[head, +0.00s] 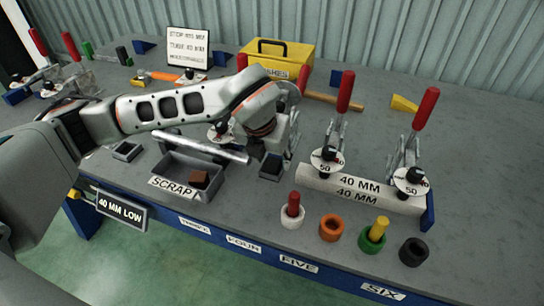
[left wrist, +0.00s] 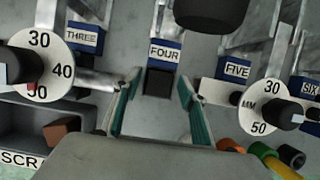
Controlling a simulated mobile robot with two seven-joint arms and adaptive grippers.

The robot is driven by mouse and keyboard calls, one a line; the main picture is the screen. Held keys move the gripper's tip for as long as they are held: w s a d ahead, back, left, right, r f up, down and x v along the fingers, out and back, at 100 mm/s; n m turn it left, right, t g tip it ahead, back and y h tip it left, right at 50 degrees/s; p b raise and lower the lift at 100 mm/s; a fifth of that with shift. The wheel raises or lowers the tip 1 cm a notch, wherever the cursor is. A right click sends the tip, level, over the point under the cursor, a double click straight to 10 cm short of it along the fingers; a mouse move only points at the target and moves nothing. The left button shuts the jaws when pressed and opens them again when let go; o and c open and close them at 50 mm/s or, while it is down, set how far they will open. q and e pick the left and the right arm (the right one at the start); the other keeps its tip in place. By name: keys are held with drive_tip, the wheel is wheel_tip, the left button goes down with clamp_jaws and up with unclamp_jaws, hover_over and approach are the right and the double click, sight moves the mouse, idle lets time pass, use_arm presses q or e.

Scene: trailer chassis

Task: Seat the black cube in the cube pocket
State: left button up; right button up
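In the left wrist view a black cube-like block (left wrist: 158,83) lies ahead of the palm, below the FOUR label (left wrist: 164,53). My left gripper (left wrist: 159,92) is open, with one teal-padded finger on each side of that block and gaps visible. Whether that dark area is the cube cannot be told. Another small grey open pocket (head: 127,152) stands left of the scrap tray. My right gripper is not in view.
The scrap tray (head: 174,191) holds a brown block (head: 199,179). Red-handled clamps (head: 330,157) stand on the 40 MM bar (head: 350,187) at right. Several coloured rings (head: 332,228) line the front edge. A yellow toolbox (head: 277,55) stands behind the arm.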

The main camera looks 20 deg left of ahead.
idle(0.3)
use_arm(q)
drive_tip(key=p+v, duration=0.2)
drive_tip(key=v, duration=1)
drive_tip(key=shift+r, duration=0.15)
